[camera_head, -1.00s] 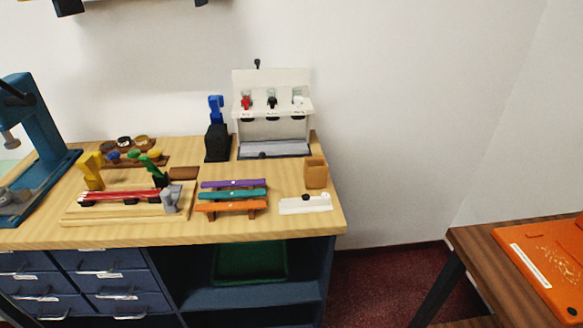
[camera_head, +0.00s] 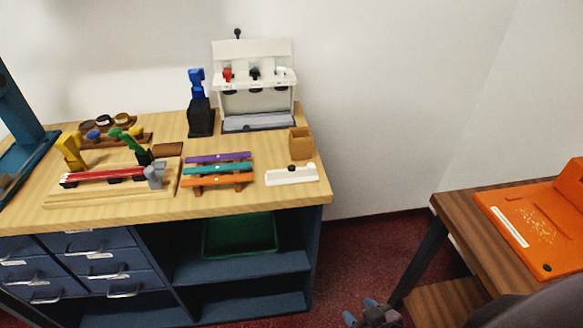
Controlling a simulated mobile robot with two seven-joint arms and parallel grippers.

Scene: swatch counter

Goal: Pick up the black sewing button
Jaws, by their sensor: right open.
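A small round black piece (camera_head: 547,267) that looks like a button lies near the front corner of the orange board on the right-hand table. Another small black round piece (camera_head: 292,168) sits on a white strip (camera_head: 303,175) at the counter's front right. I cannot tell for sure which is the sewing button. My right gripper (camera_head: 362,312) is at the bottom edge, open, low in front of the brown table and apart from both pieces. My left gripper is out of view.
The orange board (camera_head: 520,215) lies on a brown table (camera_head: 450,215). Open floor lies between counter and table.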

